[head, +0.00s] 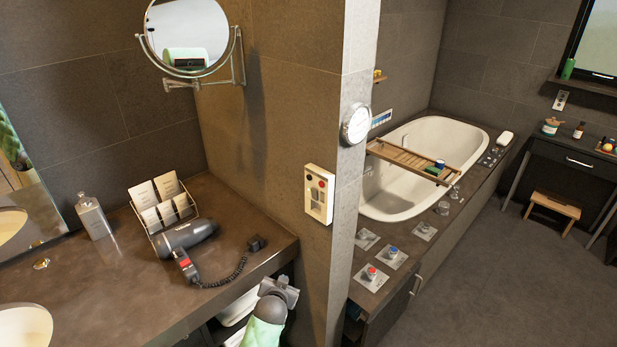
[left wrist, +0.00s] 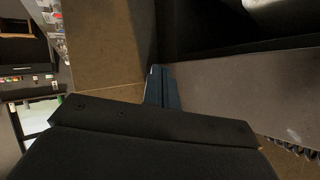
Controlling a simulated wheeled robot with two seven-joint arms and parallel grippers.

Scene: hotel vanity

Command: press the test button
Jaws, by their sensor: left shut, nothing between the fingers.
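A cream wall plate (head: 319,194) is fixed to the tiled wall end, with a red button (head: 322,184), a dark button (head: 310,180) and a socket area below them. No label can be read, so I cannot tell which button is the test button. My left gripper (head: 284,287) is below and left of the plate, near the counter's front edge, apart from the plate. Its fingers (left wrist: 159,84) are shut and empty in the left wrist view. My right gripper is not in view.
A hair dryer (head: 188,236) with a coiled cord (head: 236,268) and a card rack (head: 163,207) occupy the counter (head: 120,270). A round mirror (head: 188,33) hangs above. Right of the wall end are a bathtub (head: 432,140) and its knobs (head: 371,273). Air before the plate looks clear.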

